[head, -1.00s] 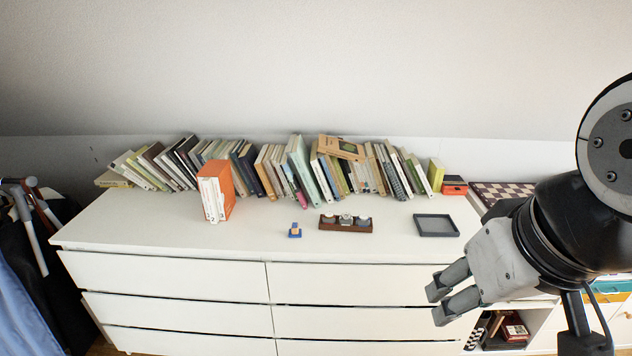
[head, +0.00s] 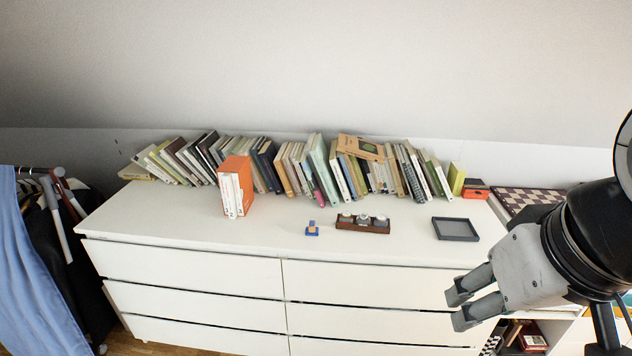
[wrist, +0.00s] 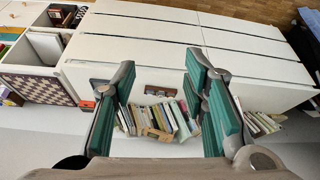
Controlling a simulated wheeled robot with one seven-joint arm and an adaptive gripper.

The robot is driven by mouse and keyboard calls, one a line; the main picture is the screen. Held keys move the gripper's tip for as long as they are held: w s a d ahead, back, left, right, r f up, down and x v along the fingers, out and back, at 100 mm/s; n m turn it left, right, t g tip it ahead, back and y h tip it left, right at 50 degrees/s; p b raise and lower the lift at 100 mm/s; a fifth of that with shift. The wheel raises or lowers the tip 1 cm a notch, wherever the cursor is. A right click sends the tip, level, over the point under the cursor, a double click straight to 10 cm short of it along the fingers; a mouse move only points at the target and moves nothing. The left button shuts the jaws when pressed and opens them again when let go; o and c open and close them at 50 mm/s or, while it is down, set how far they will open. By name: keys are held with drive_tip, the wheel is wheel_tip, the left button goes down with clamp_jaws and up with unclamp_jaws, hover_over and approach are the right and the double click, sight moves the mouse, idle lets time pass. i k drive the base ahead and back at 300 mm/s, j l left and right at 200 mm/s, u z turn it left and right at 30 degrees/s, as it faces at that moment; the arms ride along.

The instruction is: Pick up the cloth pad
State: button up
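I cannot make out a cloth pad for certain. A dark grey, flat square piece with a raised rim (head: 455,229) lies on the right of the white dresser top. A small blue piece with a beige part on it (head: 312,230) sits near the middle. Between them stands a brown holder with several round grey items (head: 363,224). My gripper (head: 459,307) is in front of the dresser, lower right, apart from all of these. In the wrist view my gripper (wrist: 160,72) is open, with nothing between its green-padded fingers.
A row of leaning books (head: 290,168) lines the back of the dresser (head: 180,225). An orange-and-white book block (head: 236,187) stands at left. An orange box (head: 475,189) and a chessboard (head: 525,200) are at right. Blue cloth hangs far left (head: 38,265). The front strip of the top is clear.

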sight(311, 230)
drive_tip(key=i+j+z, duration=0.3)
drive_tip(key=j, duration=0.3)
drive_tip(key=i+j+z, duration=0.15)
drive_tip(key=i+j, duration=0.15)
drive_tip(key=i+j+z, duration=0.2)
drive_tip(key=j, duration=0.25)
drive_tip(key=i+j+z, duration=0.15)
drive_tip(key=j, duration=0.2)
